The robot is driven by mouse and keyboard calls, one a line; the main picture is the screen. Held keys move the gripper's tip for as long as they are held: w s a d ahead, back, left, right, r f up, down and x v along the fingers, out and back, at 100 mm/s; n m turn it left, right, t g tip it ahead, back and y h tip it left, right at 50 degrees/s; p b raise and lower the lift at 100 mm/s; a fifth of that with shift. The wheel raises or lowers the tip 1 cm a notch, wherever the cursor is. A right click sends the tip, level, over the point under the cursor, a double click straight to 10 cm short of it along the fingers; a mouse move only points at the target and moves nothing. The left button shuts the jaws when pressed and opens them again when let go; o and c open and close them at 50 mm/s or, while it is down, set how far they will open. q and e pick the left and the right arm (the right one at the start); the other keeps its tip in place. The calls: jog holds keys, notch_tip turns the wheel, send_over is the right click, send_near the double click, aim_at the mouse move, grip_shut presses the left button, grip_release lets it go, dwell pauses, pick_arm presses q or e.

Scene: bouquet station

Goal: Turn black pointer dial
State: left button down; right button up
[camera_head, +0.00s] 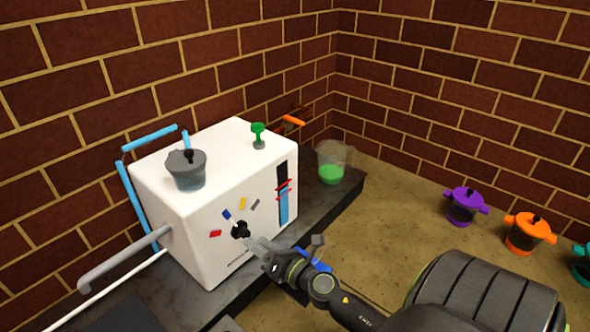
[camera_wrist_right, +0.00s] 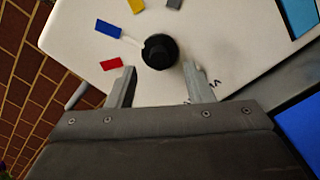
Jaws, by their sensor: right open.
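The black pointer dial (camera_head: 240,230) is on the front face of a white box-shaped machine (camera_head: 215,262). In the right wrist view the dial (camera_wrist_right: 159,51) has a pale pointer aimed toward the blue mark (camera_wrist_right: 108,28). Red (camera_wrist_right: 110,64), yellow (camera_wrist_right: 137,5) and grey marks (camera_wrist_right: 174,3) also lie around it. My left gripper is not in view.
A grey lidded pot (camera_head: 187,172) and a green knob (camera_head: 258,135) are on the machine's top. A beaker of green liquid (camera_head: 332,168) stands behind right. A grey pipe (camera_head: 120,260) sticks out at left. Purple (camera_head: 465,205) and orange pots (camera_head: 528,233) stand at right.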

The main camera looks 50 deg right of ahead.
jog(key=s+d+b, duration=0.1)
jog(key=s+b, duration=0.6)
jog(key=s, duration=0.6)
jog(key=shift+s, duration=0.1)
